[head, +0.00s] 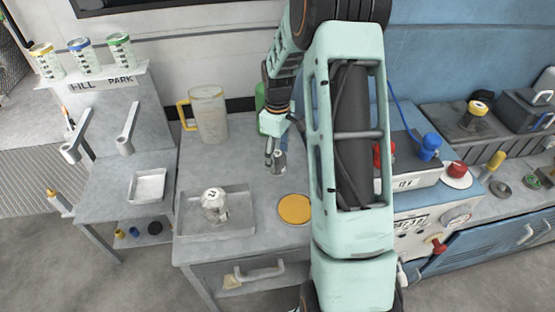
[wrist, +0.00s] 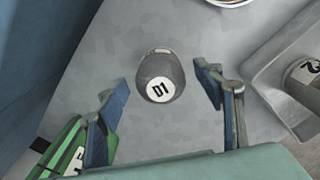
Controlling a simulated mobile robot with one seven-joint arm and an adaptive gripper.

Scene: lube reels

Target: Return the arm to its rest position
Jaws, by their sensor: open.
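My gripper (head: 271,157) hangs over the grey bench at the centre of the head view, fingers pointing down. In the wrist view my gripper (wrist: 163,90) is open, with its two fingers spread wide. A dark grey round-topped piece marked D1 (wrist: 160,76) stands on the bench ahead of and between the fingers, with a clear gap on both sides. In the head view the D1 piece (head: 279,161) shows just right of the fingers. My arm crosses the head view from top to bottom and hides part of the bench behind it.
A tray (head: 240,231) holding a pale rounded piece (head: 214,203) sits at the bench front. A yellow disc (head: 295,208) lies right of it. A jug (head: 208,115) and a partly hidden green container (head: 260,96) stand behind.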

